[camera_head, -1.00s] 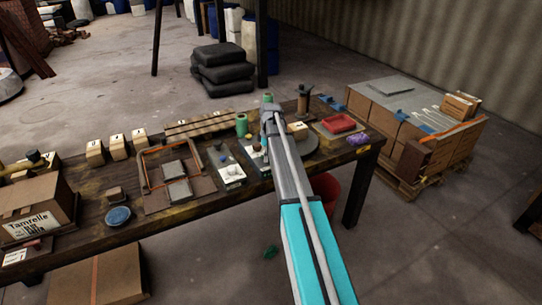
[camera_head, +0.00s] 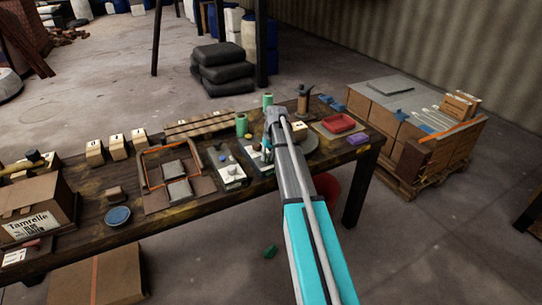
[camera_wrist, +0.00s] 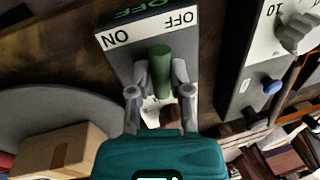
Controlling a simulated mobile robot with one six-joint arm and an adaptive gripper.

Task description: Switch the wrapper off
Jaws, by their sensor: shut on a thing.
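The wrapper's switch box (camera_wrist: 125,60) fills the upper middle of the wrist view, a dark grey panel with a white strip. The strip reads ON at the left and OFF at the right, upside down; a green OFF shows above it. A green lever handle (camera_wrist: 160,58) stands out from the panel, between the two words as seen from here. My gripper (camera_wrist: 160,76) is shut on this handle, one finger on each side. In the head view my arm reaches over the table, and my wrist hides much of the switch.
A second panel (camera_wrist: 262,55) with a grey knob and blue button stands close at right in the wrist view. A grey disc (camera_wrist: 70,110) and cardboard box (camera_wrist: 58,150) lie at left. The wooden table (camera_head: 75,232) also bears a red tray (camera_head: 338,123) and green cylinders.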

